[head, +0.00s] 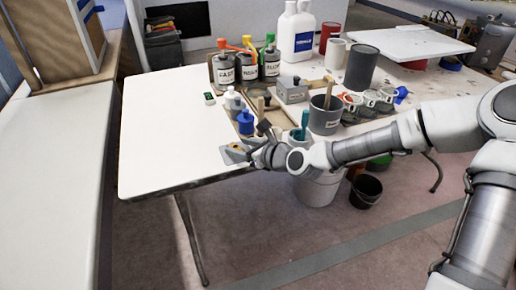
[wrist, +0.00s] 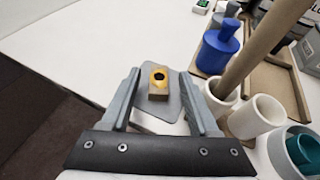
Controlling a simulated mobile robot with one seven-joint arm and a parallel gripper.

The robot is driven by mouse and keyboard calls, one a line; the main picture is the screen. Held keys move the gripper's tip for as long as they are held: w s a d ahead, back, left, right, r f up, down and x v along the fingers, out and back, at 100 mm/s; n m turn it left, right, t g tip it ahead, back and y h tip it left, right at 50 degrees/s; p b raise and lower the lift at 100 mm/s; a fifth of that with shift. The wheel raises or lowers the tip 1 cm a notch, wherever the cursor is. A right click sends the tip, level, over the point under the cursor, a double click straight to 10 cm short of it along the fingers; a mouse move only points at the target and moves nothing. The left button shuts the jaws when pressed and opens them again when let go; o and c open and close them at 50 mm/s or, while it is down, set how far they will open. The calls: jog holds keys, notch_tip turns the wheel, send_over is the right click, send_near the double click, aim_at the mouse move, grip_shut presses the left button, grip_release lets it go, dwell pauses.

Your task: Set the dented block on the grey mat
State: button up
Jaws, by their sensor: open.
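My gripper (wrist: 160,75) is open, with one finger on each side of the block and visible gaps between. In the head view my gripper (head: 243,150) is low over the table's front edge, where the mat (head: 230,157) and the block's yellow top (head: 236,148) show small. My gripper partly hides them there.
A blue bottle (wrist: 216,48), white cups (wrist: 256,115) and a thick wooden handle (wrist: 262,45) stand close on the right. Labelled bottles (head: 248,68) stand behind. The white table (head: 155,125) is clear on the left.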

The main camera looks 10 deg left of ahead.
jog(key=p+v, duration=0.3)
jog(key=v, duration=0.7)
jog(key=shift+a, duration=0.1)
